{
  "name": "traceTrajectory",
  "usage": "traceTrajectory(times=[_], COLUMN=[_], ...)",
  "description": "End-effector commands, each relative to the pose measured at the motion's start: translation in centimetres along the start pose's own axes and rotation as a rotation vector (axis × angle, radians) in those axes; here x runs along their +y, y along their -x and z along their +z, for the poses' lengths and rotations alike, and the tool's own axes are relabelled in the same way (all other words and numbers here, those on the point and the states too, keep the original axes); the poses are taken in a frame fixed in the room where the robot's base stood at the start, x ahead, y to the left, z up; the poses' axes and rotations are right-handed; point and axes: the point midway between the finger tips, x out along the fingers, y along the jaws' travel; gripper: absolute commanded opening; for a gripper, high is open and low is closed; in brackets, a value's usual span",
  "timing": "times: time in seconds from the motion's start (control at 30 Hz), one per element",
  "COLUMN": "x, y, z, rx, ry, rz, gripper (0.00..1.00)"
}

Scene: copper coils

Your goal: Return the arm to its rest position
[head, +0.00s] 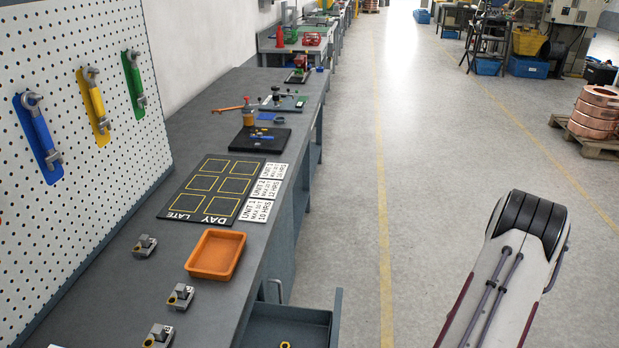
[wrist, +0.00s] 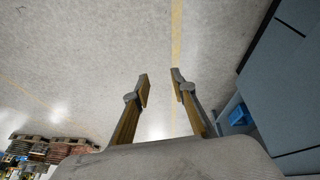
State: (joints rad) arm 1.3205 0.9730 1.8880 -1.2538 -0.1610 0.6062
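My gripper (wrist: 160,89) shows in the wrist view with its two fingers apart and nothing between them. It is open and hangs over bare floor, clear of the workbench. In the head view my arm stands at the lower right, over the aisle, and the gripper itself is not visible there.
The workbench (head: 218,136) holds an orange tray (head: 216,255), a black marked board (head: 178,207) and several small metal parts. A drawer (head: 290,326) stands open at its front. Copper coils (head: 597,112) sit on a pallet at right. The aisle floor is clear.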

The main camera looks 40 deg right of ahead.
Motion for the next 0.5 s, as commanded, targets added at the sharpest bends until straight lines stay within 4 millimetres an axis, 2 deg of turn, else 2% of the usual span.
traceTrajectory(times=[0.03,0.27,0.5], x=[0.0,-0.6,-2.6], y=[1.1,5.8,10.9], z=[-0.7,-2.3,-3.4], rx=[-0.009,-0.069,-0.125], ry=[0.01,0.038,0.06], rz=[0.026,0.12,0.183], gripper=[0.25,0.25,0.25])
